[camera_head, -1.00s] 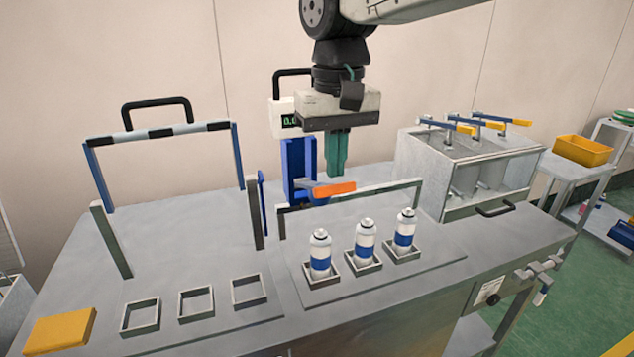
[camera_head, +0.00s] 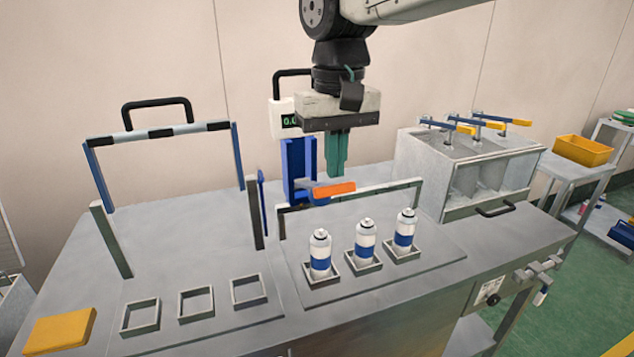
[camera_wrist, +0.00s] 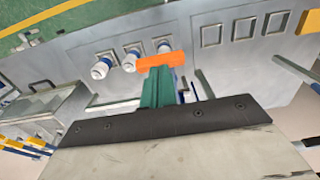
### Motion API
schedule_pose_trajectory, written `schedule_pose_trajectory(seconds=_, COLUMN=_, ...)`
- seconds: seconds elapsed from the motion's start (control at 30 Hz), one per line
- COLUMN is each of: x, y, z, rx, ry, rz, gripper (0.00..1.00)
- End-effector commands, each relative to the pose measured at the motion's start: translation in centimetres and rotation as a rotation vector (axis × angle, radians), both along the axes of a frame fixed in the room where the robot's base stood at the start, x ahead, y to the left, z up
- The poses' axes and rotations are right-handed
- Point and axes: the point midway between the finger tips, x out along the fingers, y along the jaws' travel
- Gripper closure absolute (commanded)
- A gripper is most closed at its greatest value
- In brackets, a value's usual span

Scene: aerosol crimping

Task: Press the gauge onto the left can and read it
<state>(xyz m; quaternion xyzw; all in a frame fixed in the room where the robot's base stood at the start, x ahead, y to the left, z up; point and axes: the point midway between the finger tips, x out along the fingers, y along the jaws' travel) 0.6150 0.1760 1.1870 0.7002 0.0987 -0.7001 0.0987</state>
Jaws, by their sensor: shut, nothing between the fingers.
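The left can (camera_head: 320,255), white with a blue band, stands upright in a square holder nearest the empty holders. It also shows in the wrist view (camera_wrist: 164,46). What looks like the gauge (camera_head: 284,118) is a white box with a black handle and a small green display, partly hidden by my wrist. The display seems to start with 0; the rest is covered. It sits above a blue upright stand (camera_head: 298,165). My gripper (camera_head: 336,172) has green fingers, shut and empty, pointing down above the bench, right of the stand and behind the cans.
Two more cans (camera_head: 364,241) (camera_head: 404,235) stand right of the left can. An orange-ended bar (camera_head: 334,190) lies below my fingers. A low frame (camera_head: 375,196) stands behind the cans. Three empty holders (camera_head: 196,302), a tall frame (camera_head: 160,132) and a metal box with levers (camera_head: 470,165) flank them.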

Motion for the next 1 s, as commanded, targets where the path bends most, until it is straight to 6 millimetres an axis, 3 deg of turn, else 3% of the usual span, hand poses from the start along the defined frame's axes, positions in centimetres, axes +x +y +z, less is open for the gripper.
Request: schedule_pose_trajectory(seconds=1.0, x=-0.4, y=-0.1, z=-3.8, rx=0.0, ry=0.001, rz=0.0, gripper=1.0)
